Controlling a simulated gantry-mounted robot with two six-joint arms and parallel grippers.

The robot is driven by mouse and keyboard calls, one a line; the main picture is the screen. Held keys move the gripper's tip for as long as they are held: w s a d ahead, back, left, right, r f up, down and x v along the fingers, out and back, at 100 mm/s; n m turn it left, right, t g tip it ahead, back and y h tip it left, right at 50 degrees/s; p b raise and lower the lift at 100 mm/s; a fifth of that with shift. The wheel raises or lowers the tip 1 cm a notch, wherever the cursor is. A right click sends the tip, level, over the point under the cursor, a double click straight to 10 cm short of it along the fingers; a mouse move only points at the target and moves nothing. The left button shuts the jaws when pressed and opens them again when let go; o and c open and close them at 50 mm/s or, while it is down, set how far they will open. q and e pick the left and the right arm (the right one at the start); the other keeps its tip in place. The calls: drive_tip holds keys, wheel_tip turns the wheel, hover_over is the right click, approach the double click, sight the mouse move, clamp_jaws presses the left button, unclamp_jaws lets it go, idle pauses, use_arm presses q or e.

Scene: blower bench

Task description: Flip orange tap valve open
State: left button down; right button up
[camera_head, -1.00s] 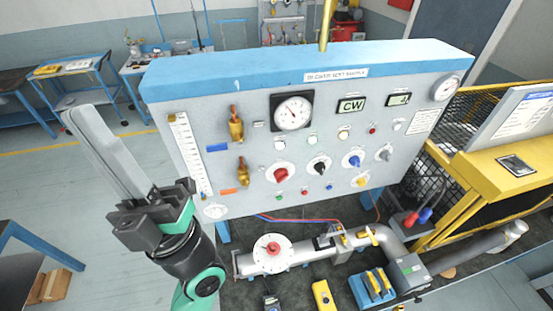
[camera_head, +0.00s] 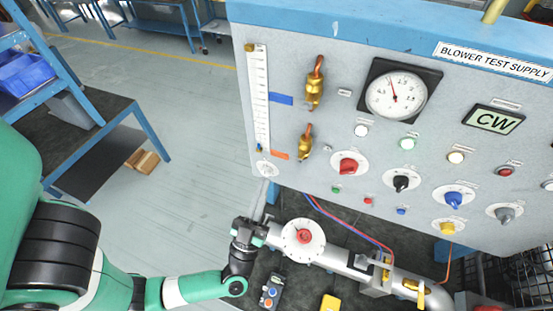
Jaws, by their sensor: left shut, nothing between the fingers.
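The lower brass tap (camera_head: 305,148) sits on the left part of the panel, beside an orange label (camera_head: 280,155). Its copper-coloured lever points up. A similar upper tap (camera_head: 314,90) is beside a blue label (camera_head: 281,99), its lever also up. My left gripper (camera_head: 266,184) is shut and empty, its long fingers pointing up near the panel's lower left corner. It is below and left of the orange-labelled tap, apart from it. My right gripper is not in view.
The panel (camera_head: 340,215) carries a large dial (camera_head: 396,94), a tube scale (camera_head: 259,95) and several coloured knobs. A pipe with a white round flange (camera_head: 290,228) runs below it. A small handheld box (camera_head: 271,291) lies near my wrist. Open floor (camera_head: 195,125) lies left.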

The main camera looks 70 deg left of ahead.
sight(280, 155)
use_arm(q)
drive_tip(key=p+x, duration=0.4)
drive_tip(key=x, duration=0.6)
wheel_tip(280, 155, down, 4)
drive_tip(key=shift+w+b, duration=0.1)
drive_tip(key=shift+b, duration=0.65)
